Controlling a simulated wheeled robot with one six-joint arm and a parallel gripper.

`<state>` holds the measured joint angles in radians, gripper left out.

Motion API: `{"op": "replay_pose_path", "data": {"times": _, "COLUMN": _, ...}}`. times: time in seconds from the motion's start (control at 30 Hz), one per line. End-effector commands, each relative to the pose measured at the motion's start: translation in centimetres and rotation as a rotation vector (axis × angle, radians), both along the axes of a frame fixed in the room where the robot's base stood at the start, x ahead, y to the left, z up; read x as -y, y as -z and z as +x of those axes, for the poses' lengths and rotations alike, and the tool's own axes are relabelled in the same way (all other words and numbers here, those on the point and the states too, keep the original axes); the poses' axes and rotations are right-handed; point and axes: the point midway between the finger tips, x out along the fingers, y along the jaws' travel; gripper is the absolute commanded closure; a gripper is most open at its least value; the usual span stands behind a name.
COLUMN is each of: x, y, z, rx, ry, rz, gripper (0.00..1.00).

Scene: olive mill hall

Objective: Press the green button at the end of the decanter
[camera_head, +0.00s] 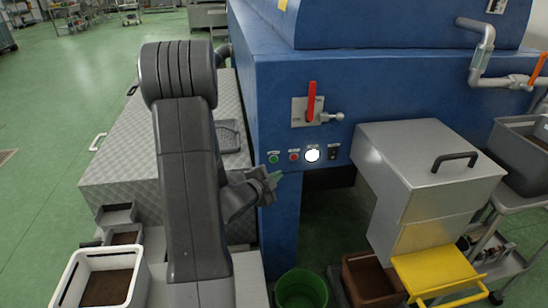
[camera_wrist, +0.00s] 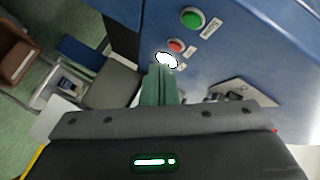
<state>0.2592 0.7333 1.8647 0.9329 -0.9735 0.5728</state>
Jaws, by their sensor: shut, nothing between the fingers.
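The green button (camera_head: 273,157) sits at the left end of a row of controls on the end face of the blue decanter (camera_head: 345,75). My gripper (camera_head: 277,176) is shut and empty, its greenish fingertips just below the green button in the head view. In the wrist view the green button (camera_wrist: 192,18) is near the top, clear of my shut fingers (camera_wrist: 160,72). The fingertips appear close to the white lit round control (camera_wrist: 166,59) there, and whether they touch the panel cannot be told.
A red button (camera_head: 294,156), the white lit control and a black switch (camera_head: 333,152) continue the row rightward. A red lever (camera_head: 312,100) is above. A metal chute box (camera_head: 430,175) projects at right. A green bucket (camera_head: 301,290) stands below.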

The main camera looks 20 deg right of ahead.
Motion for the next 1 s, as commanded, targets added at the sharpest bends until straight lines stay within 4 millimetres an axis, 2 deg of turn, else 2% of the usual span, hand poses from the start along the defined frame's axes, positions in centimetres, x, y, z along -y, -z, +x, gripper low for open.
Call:
{"op": "replay_pose_path", "data": {"times": 0.2, "x": 0.7, "y": 0.0, "z": 2.8, "rx": 0.001, "ry": 0.0, "rz": 0.0, "gripper": 1.0}}
{"op": "replay_pose_path", "data": {"times": 0.4, "x": 1.0, "y": 0.0, "z": 4.2, "rx": 0.0, "ry": 0.0, "rz": 0.0, "gripper": 1.0}}
{"op": "replay_pose_path", "data": {"times": 1.0, "x": 1.1, "y": 0.0, "z": 4.5, "rx": 0.0, "ry": 0.0, "rz": 0.0, "gripper": 1.0}}
